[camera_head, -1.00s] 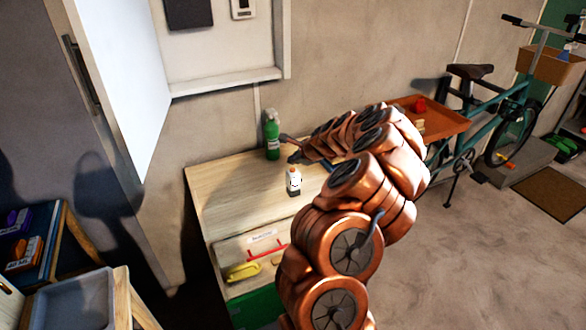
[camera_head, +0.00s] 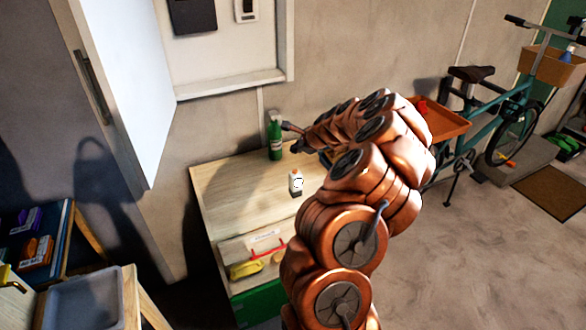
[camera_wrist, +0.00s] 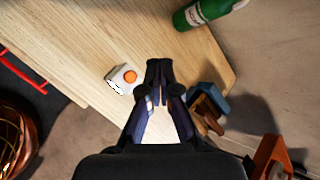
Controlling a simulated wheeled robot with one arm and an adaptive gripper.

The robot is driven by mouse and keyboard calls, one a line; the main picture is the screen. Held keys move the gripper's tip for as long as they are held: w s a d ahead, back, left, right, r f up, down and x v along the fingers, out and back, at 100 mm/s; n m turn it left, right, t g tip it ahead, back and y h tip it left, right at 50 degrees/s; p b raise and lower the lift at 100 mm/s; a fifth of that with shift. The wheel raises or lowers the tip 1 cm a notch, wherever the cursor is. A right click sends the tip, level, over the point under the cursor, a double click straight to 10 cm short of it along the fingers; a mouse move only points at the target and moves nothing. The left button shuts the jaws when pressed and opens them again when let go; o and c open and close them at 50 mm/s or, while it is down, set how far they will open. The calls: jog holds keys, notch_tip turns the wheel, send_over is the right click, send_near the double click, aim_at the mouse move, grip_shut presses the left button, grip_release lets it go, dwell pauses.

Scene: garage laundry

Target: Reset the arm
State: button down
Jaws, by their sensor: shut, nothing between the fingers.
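My gripper (camera_wrist: 158,80) shows in the wrist view with its two dark fingers shut and nothing between them. It is above the light wooden worktop, close beside a small white bottle with an orange cap (camera_wrist: 122,78). In the head view my copper arm is bent over the worktop (camera_head: 235,190), and my gripper (camera_head: 290,137) shows only in part at the arm's far end, to the right of the green bottle.
A green bottle (camera_head: 275,138) stands at the worktop's back edge. The white bottle (camera_head: 296,183) stands mid-top. An open cabinet door (camera_head: 120,90) hangs at left. An orange tray (camera_head: 437,120) and a bicycle (camera_head: 500,115) are at right. Floor at lower right is clear.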

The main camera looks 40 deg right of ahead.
jog(key=w+a+r+n+y, duration=0.1)
jog(key=a+r+n, duration=0.2)
jog(key=a, duration=0.3)
jog(key=w+a+r+n+g+y, duration=0.1)
jog(key=a+r+n, duration=0.1)
jog(key=a, duration=0.5)
jog(key=w+a+r+n+y, duration=0.1)
jog(key=a+r+n+y, duration=0.15)
jog(key=a, duration=0.35)
jog(key=s+a+r+n+g, duration=0.1)
jog(key=s+a+r+n, duration=0.2)
jog(key=a, duration=0.5)
jog(key=s+a+r+n+g, duration=0.15)
jog(key=s+a+n, duration=0.3)
jog(key=a, duration=0.45)
jog(key=s+a+f+n+g+h, duration=0.1)
jog(key=s+a+n+g, duration=0.3)
jog(key=s, duration=0.7)
jog(key=s+a+n+g, duration=0.2)
jog(key=s+a+n, duration=0.4)
jog(key=s, duration=0.5)
jog(key=s+d+f+n+g+h, duration=0.1)
jog(key=s+d+n+h, duration=0.1)
jog(key=s, duration=0.9)
jog(key=shift+s+d+f+n, duration=0.15)
jog(key=shift+s+f+n, duration=0.15)
jog(key=shift+n, duration=0.5)
jog(key=shift+g, duration=0.25)
